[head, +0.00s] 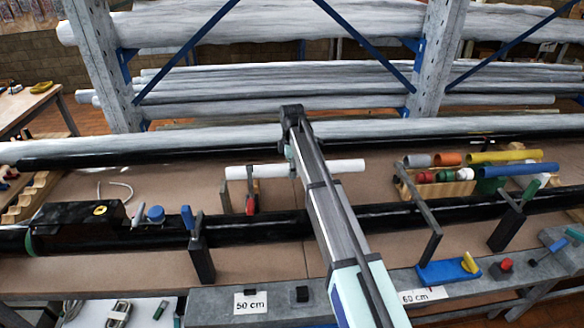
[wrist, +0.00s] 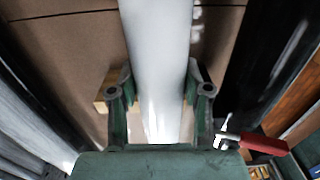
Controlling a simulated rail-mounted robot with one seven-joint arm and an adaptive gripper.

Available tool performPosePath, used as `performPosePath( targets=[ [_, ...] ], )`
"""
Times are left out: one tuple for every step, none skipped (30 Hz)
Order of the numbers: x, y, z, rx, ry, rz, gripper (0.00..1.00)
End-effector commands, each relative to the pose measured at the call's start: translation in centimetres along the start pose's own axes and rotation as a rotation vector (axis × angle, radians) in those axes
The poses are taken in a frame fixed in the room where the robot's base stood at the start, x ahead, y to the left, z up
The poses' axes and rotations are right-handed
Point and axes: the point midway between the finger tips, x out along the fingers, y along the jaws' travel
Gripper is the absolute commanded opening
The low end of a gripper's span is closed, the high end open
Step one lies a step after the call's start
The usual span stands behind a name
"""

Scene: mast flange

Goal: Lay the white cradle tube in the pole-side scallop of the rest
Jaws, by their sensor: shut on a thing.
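The white cradle tube (head: 340,167) lies level above the brown work surface in the head view, its middle hidden by my arm. In the wrist view the tube (wrist: 158,35) runs away between the green fingers. My gripper (wrist: 160,88) is shut on it, one finger on each side. A light wooden piece (wrist: 105,84) shows partly beneath the tube and fingers. I cannot tell whether it is the rest, and no scallop is clear there. In the head view my arm hides the fingertips.
A long black pole (head: 130,237) crosses the front, with another dark pole (head: 100,156) behind. A red-handled clamp (head: 250,204) stands just below the tube; its handle (wrist: 263,145) is right of my gripper in the wrist view. A wooden rack (head: 450,190) with coloured tubes stands right.

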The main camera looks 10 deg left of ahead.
Motion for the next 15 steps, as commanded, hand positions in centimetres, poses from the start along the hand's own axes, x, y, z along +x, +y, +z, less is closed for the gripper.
performPosePath(
  targets=[
    [0.5,0.0,0.0,0.0,0.0,0.0,0.0],
    [0.7,0.0,0.0,0.0,0.0,0.0,0.0],
    [1.0,0.0,0.0,0.0,0.0,0.001,0.0],
    [1.2,0.0,0.0,0.0,0.0,0.001,0.0],
    [1.4,0.0,0.0,0.0,0.0,0.001,0.0],
    [1.7,0.0,0.0,0.0,0.0,0.0,0.0],
    [1.9,0.0,0.0,0.0,0.0,0.0,0.0],
    [2.1,0.0,0.0,0.0,0.0,0.0,0.0],
    [2.4,0.0,0.0,0.0,0.0,0.0,0.0],
    [2.6,0.0,0.0,0.0,0.0,0.0,0.0],
    [2.8,0.0,0.0,0.0,0.0,0.0,0.0],
    [3.1,0.0,0.0,0.0,0.0,0.0,0.0],
    [3.3,0.0,0.0,0.0,0.0,0.0,0.0],
    [3.5,0.0,0.0,0.0,0.0,0.0,0.0],
    [3.8,0.0,0.0,0.0,0.0,0.0,0.0]
  ],
)
